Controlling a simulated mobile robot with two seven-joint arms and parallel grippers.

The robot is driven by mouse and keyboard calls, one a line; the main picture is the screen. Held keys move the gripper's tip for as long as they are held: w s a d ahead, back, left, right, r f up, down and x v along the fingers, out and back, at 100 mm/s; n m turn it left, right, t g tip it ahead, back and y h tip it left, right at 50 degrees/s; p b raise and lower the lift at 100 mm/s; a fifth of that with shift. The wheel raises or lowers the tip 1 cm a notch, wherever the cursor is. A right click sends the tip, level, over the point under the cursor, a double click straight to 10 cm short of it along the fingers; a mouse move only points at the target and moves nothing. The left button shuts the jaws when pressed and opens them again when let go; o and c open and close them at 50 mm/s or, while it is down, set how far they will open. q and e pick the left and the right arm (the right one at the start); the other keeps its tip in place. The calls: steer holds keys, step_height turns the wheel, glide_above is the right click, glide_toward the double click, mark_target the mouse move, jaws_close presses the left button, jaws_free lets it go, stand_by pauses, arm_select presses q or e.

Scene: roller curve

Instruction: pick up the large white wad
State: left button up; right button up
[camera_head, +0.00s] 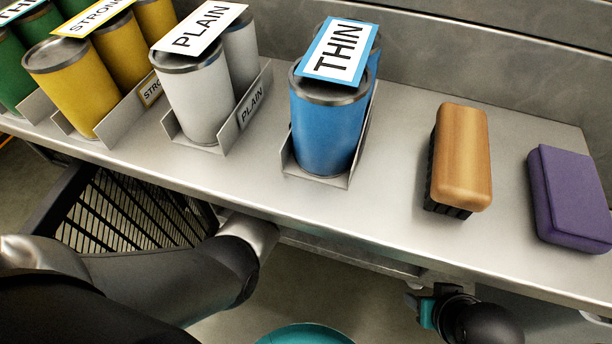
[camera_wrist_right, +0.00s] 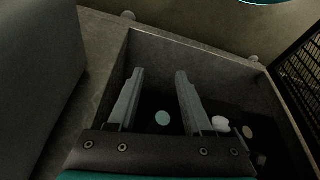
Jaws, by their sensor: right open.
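A white wad (camera_wrist_right: 221,123) lies on the dark floor of a grey bin (camera_wrist_right: 205,55) in the right wrist view, right of my fingers. My right gripper (camera_wrist_right: 158,82) points into this bin with its two fingers apart and nothing visible between their tips. The wad is outside the right finger and not visibly touching it. The fingers of my right gripper do not show in the head view. My left arm comes in from the left in the head view, and its gripper is out of sight.
A teal disc (camera_wrist_right: 162,118) and a small beige round piece (camera_wrist_right: 247,132) lie in the bin. A black slatted basket (camera_head: 130,215) is under the shelf (camera_head: 400,215). The shelf holds blue cans (camera_head: 325,130), white cans (camera_head: 195,100), a wooden-topped brush (camera_head: 462,155) and a purple block (camera_head: 570,195).

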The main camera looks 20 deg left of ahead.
arm_select(q)
steer(key=shift+f, duration=0.4)
steer(key=shift+w+f+b, duration=0.35)
steer(key=shift+f+b, duration=0.3)
steer(key=shift+b, duration=0.2)
steer(key=shift+w+a+f, duration=0.1)
steer(key=shift+f, duration=0.15)
steer(key=c, duration=1.1)
steer(key=shift+c, duration=0.2)
arm_select(e)
steer(key=shift+w+a+r+t+y, duration=0.5)
steer(key=shift+w+a+r+t, duration=0.45)
steer(key=shift+a+r+t, duration=0.15)
arm_select(q)
steer(key=shift+r, duration=0.1)
arm_select(e)
steer(key=shift+d, duration=0.15)
